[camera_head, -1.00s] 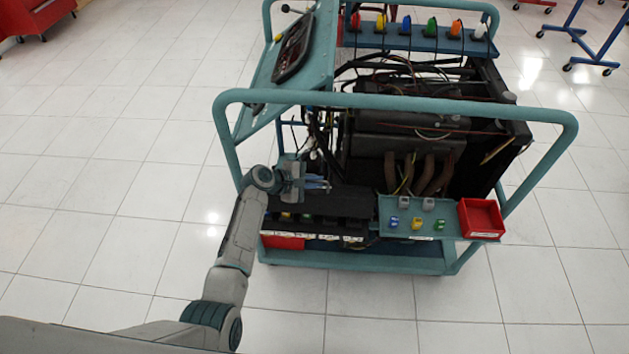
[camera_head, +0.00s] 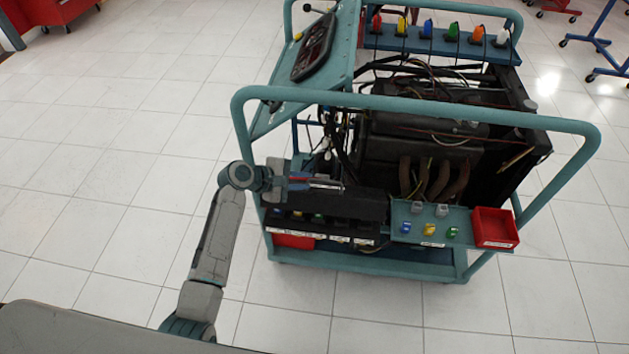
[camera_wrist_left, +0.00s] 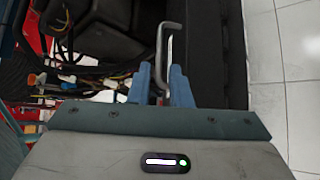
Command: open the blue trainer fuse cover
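The blue trainer (camera_head: 415,102) is a teal-framed cart with an engine. Its fuse cover (camera_head: 350,206) is a long black lid above a row of coloured fuses at the cart's near left; it also shows as a dark panel in the left wrist view (camera_wrist_left: 218,60). A bent grey handle (camera_wrist_left: 170,27) stands out beside this panel. My left gripper (camera_head: 338,186) is over the lid. In the left wrist view its blue fingers (camera_wrist_left: 160,72) are apart, with the handle's rod between them. Contact with the rod cannot be told. My right gripper is out of view.
A teal shelf (camera_head: 405,234) with small coloured relays and a red bin (camera_head: 494,227) is right of the fuse box. The cart's teal rail (camera_head: 415,102) arches above. Cables (camera_wrist_left: 62,78) lie left of my gripper in the wrist view. Tiled floor (camera_head: 120,200) is clear at left.

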